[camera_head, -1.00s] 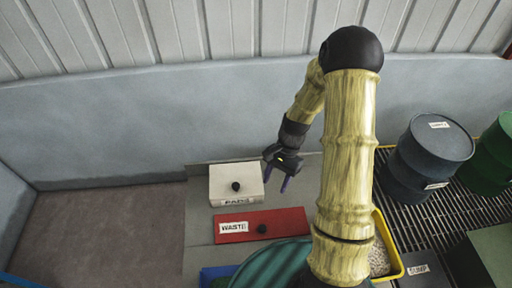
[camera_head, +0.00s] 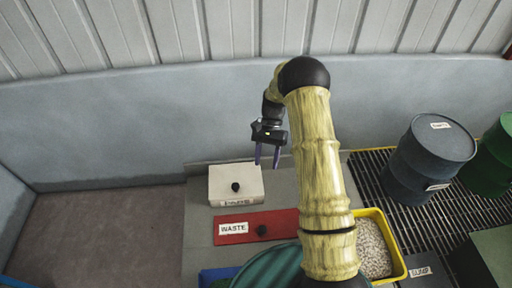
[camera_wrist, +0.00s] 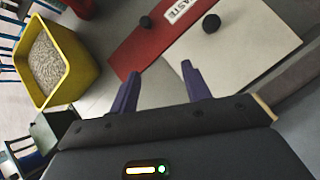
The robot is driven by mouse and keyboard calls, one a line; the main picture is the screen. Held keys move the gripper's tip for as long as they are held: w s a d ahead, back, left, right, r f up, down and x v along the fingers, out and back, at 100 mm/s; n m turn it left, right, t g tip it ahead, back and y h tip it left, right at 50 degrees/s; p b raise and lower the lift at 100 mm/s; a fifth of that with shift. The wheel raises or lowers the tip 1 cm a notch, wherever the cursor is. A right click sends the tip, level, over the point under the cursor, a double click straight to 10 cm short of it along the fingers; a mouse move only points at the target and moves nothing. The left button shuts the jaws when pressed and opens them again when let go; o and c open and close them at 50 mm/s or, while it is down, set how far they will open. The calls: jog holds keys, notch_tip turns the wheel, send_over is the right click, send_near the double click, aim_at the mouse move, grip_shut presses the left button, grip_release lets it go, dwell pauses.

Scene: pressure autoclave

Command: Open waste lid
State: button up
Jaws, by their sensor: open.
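The red waste lid (camera_head: 281,221) lies shut and flat, with a white "WASTE" label (camera_head: 233,228) and a black knob (camera_head: 261,231). In the wrist view the red lid (camera_wrist: 152,38) shows at the top with its knob (camera_wrist: 145,21). My gripper (camera_head: 267,163) is open and empty, above and behind the white box (camera_head: 222,188), and apart from the red lid. In the wrist view its purple fingers (camera_wrist: 158,88) point toward the lids with nothing between them.
The white box has its own black knob (camera_head: 236,187). A yellow bin of pale granules (camera_head: 372,248) stands to the right, partly behind my arm. A dark drum (camera_head: 430,160) and a green drum (camera_head: 494,158) stand farther right on a grating. Bare floor (camera_head: 105,230) lies left.

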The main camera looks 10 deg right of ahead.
jog(key=w+a+g, duration=0.1)
jog(key=w+a+r+n+h, duration=0.1)
jog(key=w, duration=0.1)
jog(key=w+a+g+h+b, duration=0.1)
jog(key=shift+w+r+n+g, duration=0.3)
jog(key=shift+w+n, duration=0.05)
jog(key=shift+n, duration=0.05)
dwell(0.6)
jog(key=s+d+r+n+t, duration=0.2)
jog(key=s+d+r+t, duration=0.1)
jog(key=s+r+t, duration=0.45)
jog(key=s+d+r+n+t, duration=0.1)
jog(key=s+r+n+t, duration=0.2)
jog(key=s, duration=1.1)
notch_tip(320, 180, up, 2)
jog(key=shift+t+h, duration=0.4)
jog(key=shift+t, duration=0.45)
jog(key=shift+c, duration=0.5)
